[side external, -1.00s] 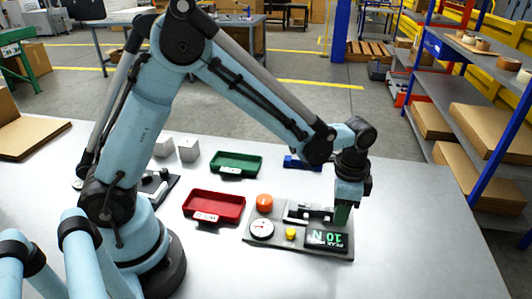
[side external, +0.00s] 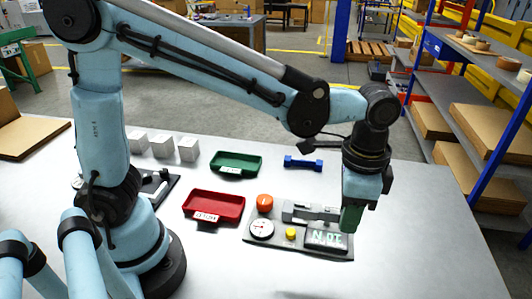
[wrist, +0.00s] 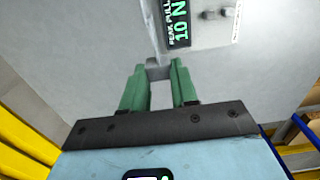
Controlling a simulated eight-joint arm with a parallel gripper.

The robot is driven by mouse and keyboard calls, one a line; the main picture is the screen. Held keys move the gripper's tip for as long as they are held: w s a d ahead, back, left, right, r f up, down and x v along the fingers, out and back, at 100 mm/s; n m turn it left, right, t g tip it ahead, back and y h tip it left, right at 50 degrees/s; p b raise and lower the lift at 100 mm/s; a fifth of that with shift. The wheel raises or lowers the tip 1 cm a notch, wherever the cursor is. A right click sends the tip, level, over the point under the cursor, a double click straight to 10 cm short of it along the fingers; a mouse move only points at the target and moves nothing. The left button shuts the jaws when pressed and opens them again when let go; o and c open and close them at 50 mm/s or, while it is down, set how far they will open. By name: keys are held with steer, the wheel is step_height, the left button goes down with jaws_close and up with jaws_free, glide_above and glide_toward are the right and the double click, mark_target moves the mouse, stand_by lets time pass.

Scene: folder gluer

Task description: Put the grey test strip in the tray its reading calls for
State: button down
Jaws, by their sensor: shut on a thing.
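My gripper (side external: 351,219), with green fingers, is at the right end of the pull tester (side external: 340,253). In the wrist view its fingers (wrist: 159,80) are shut on a small grey piece, which looks like the grey test strip (wrist: 158,71). Whether its other end sits in the tester's grey clamp (side external: 298,211) I cannot tell. The tester's display (wrist: 181,22) reads "PEAK PULL 10 N". A red tray (side external: 214,204) lies left of the tester and a green tray (side external: 236,164) behind it.
The tester carries an orange knob (side external: 265,202), a dial (side external: 262,228) and a yellow button (side external: 291,233). A blue piece (side external: 303,162) lies behind it. Several pale cubes (side external: 188,149) stand at the back left. The table right of the tester is clear.

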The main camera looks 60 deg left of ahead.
steer(key=shift+s+d+r, duration=0.35)
steer(key=shift+r, duration=0.05)
steer(key=w+a+f, duration=0.1)
steer(key=w+a, duration=0.3)
steer(key=a, duration=0.5)
glide_toward(253, 167)
steer(key=shift+d, duration=0.15)
steer(key=shift+s+f, duration=0.1)
steer(key=shift+f, duration=2.95)
